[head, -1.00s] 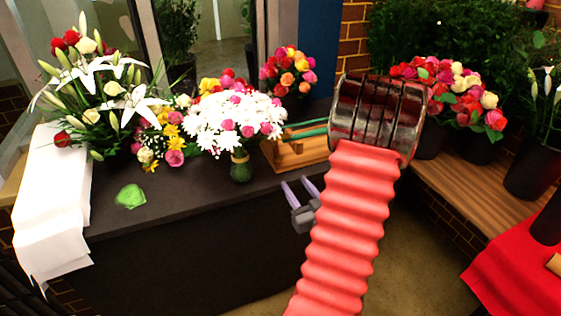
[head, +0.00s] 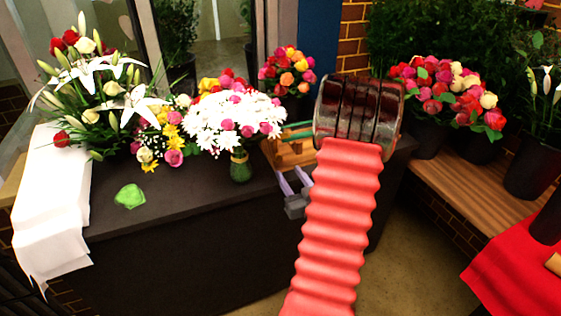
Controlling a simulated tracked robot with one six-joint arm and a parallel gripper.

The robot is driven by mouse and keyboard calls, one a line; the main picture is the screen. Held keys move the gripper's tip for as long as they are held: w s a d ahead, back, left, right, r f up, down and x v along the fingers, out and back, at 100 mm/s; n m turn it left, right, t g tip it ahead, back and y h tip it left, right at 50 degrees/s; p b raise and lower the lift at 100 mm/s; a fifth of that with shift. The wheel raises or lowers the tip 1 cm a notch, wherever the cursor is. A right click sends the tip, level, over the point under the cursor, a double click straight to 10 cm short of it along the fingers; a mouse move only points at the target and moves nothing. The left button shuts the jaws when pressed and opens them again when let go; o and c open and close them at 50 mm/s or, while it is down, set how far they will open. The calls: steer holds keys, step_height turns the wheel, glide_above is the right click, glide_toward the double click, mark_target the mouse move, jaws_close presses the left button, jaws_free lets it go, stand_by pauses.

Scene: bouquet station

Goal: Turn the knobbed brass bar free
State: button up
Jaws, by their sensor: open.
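My gripper (head: 292,174) shows just left of my red ribbed arm in the head view. Its two pale purple fingers are apart, with nothing seen between them. The fingertips are at the near side of a wooden stand (head: 287,156) on the dark table; I cannot tell whether they touch it. Green rod-like pieces (head: 300,131) show above the stand, and my arm hides their right part. I cannot make out the knobbed brass bar; it may be hidden behind my arm or too small to see.
A dark table (head: 215,205) carries a vase (head: 241,168) of white and pink flowers left of the stand. A green crumpled piece (head: 130,196) and a white cloth (head: 50,200) lie further left. A wooden bench (head: 470,185) with flower buckets stands at right.

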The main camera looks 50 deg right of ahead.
mark_target(279, 159)
steer(key=x, duration=0.8)
steer(key=shift+w+d, duration=0.1)
steer(key=shift+w, duration=0.1)
steer(key=shift+c, duration=0.6)
jaws_close()
